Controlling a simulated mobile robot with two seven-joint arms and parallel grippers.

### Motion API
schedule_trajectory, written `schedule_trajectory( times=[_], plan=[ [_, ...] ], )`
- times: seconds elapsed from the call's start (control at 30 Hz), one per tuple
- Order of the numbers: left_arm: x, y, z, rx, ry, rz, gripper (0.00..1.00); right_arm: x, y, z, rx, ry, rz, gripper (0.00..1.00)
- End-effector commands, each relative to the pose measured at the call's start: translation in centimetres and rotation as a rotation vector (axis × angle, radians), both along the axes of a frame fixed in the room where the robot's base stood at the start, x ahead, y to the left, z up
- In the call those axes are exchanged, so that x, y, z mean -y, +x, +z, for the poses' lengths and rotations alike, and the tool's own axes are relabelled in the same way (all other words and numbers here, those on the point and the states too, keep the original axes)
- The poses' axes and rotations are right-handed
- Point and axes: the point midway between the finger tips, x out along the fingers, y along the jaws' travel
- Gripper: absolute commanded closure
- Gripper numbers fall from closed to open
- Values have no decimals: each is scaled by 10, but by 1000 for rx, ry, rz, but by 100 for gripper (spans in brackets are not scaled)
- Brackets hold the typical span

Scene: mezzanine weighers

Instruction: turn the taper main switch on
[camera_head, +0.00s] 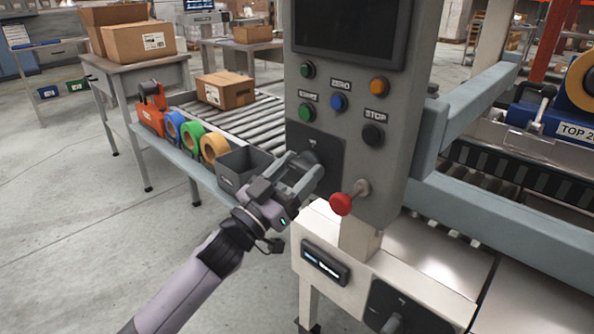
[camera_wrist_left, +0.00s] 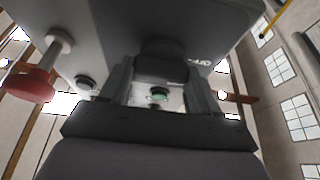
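The main switch (camera_head: 311,160) is a dark rotary knob on a black plate (camera_head: 328,150), low on the grey control panel (camera_head: 352,165). My left gripper (camera_head: 303,172) reaches it from the lower left and partly hides it. In the left wrist view the knob (camera_wrist_left: 162,66) fills the space between the two fingers (camera_wrist_left: 160,82), one on each side, with no clear gap. A label that seems to read OFF (camera_wrist_left: 200,63) shows beside it. The knob's exact angle is hard to make out. My right gripper is not in view.
A red mushroom knob (camera_head: 341,204) juts out right of my gripper, also in the wrist view (camera_wrist_left: 30,86). Green, blue, orange and black buttons (camera_head: 338,102) sit above. Tape rolls (camera_head: 214,146) and a grey bin (camera_head: 240,165) stand left. Another dark plate (camera_head: 402,303) is below.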

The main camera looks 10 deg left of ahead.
Motion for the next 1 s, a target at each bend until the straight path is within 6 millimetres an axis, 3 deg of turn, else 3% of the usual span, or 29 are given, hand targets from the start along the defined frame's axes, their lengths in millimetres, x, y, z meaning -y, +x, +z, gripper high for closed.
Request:
schedule_trajectory(
  times=[0.37, 1.0],
  plan=[
    [0, 0, 3, 53, 68, -1, 69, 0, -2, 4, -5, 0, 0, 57],
    [-1, 1, 6, 384, 521, -1, 69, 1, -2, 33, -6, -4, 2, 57]
  ],
)
